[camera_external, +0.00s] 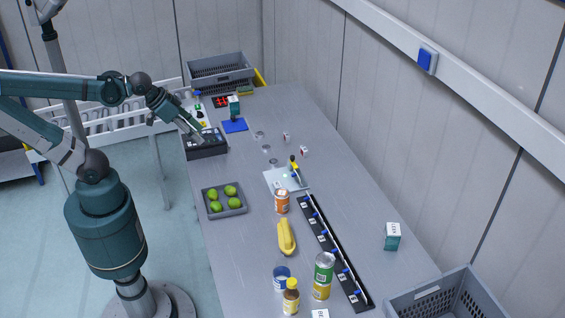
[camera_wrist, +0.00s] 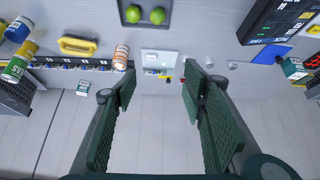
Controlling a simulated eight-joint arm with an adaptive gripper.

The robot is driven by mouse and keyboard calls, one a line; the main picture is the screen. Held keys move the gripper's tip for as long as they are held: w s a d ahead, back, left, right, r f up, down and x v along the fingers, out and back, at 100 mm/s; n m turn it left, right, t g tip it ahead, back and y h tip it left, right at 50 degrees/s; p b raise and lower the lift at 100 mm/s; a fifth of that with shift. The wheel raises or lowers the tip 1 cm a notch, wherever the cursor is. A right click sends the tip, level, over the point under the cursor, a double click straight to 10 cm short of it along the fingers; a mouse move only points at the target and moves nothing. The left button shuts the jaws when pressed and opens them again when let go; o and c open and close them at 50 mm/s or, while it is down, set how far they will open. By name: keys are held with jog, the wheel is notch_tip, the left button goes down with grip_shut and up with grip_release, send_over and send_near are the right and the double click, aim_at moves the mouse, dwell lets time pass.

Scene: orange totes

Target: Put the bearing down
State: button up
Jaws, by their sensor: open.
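My gripper (camera_external: 197,136) is above the black box with a panel (camera_external: 205,150) at the left edge of the table. In the wrist view my gripper (camera_wrist: 158,85) has its two green fingers wide apart, with nothing held between them. Small round silvery pieces, which look like bearings, lie on the table to the right of the box; one is the bearing (camera_external: 266,148). In the wrist view a similar round piece (camera_wrist: 232,65) lies to the right of the fingers. I cannot tell which one is the task's bearing.
A grey tray of green fruit (camera_external: 224,213), a white plate with a yellow-black tool (camera_external: 274,182), an orange can (camera_external: 282,208) and a long black rack (camera_external: 340,268) stand nearer the camera. A blue mat (camera_external: 235,126) lies behind.

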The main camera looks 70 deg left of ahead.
jog(key=shift+s+d+f+m, duration=0.1)
jog(key=shift+s+f+m, duration=0.15)
jog(key=shift+s, duration=0.25)
